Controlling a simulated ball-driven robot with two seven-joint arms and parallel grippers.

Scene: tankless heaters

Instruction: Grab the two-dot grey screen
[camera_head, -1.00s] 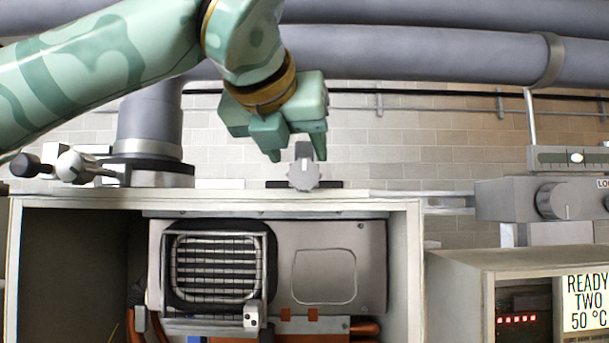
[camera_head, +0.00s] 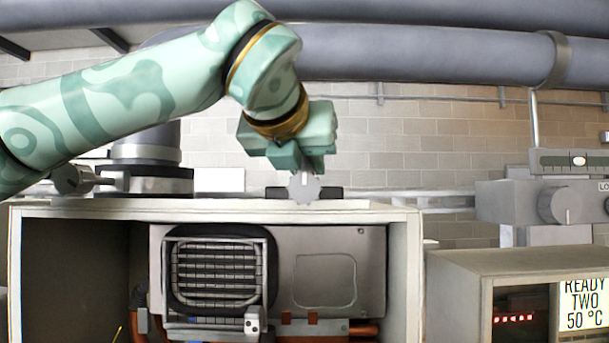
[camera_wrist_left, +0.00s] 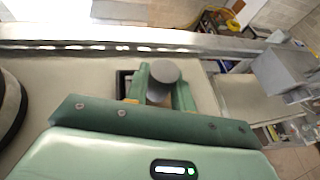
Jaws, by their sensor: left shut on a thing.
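The grey wire screen (camera_head: 217,270) stands over a dark square opening inside the open cabinet. A small light tab with dark dots (camera_head: 252,320) sits at its lower right corner; I make out about two dots. My left gripper (camera_head: 302,172) is above the cabinet top, apart from the screen, and shut on a grey knob (camera_head: 305,190). In the left wrist view, the knob's round grey top (camera_wrist_left: 164,70) sits between the two green fingers. The screen is not seen in that view. My right gripper is not in view.
The cabinet's top edge (camera_head: 120,208) lies between the gripper and the screen. Orange-brown pipes (camera_head: 362,331) run below the panel. A second cabinet (camera_head: 470,262) with a "READY TWO 50 °C" sign (camera_head: 585,304) stands at right. Large grey pipes (camera_head: 430,52) cross above.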

